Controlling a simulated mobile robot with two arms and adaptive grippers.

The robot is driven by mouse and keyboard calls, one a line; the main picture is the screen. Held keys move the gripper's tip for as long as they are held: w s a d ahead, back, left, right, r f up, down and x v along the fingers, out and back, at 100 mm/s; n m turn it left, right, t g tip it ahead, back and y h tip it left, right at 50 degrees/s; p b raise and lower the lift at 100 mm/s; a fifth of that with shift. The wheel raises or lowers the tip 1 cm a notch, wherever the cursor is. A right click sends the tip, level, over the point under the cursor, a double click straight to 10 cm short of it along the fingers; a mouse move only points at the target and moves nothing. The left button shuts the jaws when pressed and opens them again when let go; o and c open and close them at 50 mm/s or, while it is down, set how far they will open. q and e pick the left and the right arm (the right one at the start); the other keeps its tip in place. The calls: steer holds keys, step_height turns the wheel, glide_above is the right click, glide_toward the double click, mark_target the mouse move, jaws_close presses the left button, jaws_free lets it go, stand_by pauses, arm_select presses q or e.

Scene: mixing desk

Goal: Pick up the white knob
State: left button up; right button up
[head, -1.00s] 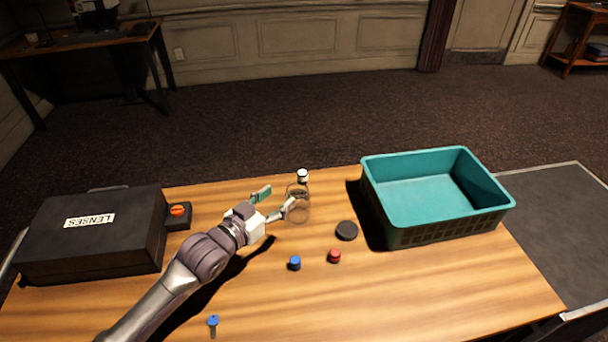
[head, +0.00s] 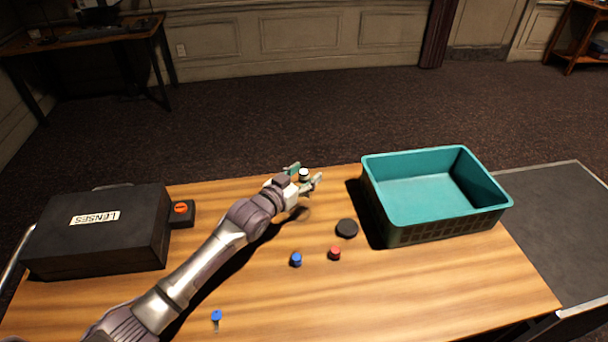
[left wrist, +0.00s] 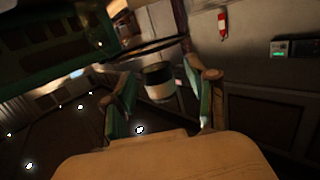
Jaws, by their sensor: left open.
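In the left wrist view the knob (left wrist: 159,88) appears between the two fingers (left wrist: 163,98), with gaps to both. My right gripper is not in view.
A teal crate (head: 483,217) stands at the right. A black disc (head: 347,228), a blue knob (head: 296,259) and a red knob (head: 334,253) lie in front.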

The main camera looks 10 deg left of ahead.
mark_target(305, 172)
arm_select(q)
steer(key=shift+s, duration=0.1)
steer(key=shift+c, duration=1)
steer(key=c, duration=0.7)
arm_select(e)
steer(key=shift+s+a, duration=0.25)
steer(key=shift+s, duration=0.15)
arm_select(q)
steer(key=shift+r, duration=0.1)
steer(key=shift+c, duration=0.2)
step_height(305, 172, up, 4)
steer(key=shift+r+b, duration=0.15)
steer(key=shift+b, duration=0.2)
steer(key=w+d+r+b, duration=0.2)
steer(key=d+r, duration=0.4)
steer(key=d, duration=0.5)
steer(key=shift+w+d+r, duration=0.2)
steer(key=shift+w+r, duration=0.05)
steer(key=shift+w, duration=0.05)
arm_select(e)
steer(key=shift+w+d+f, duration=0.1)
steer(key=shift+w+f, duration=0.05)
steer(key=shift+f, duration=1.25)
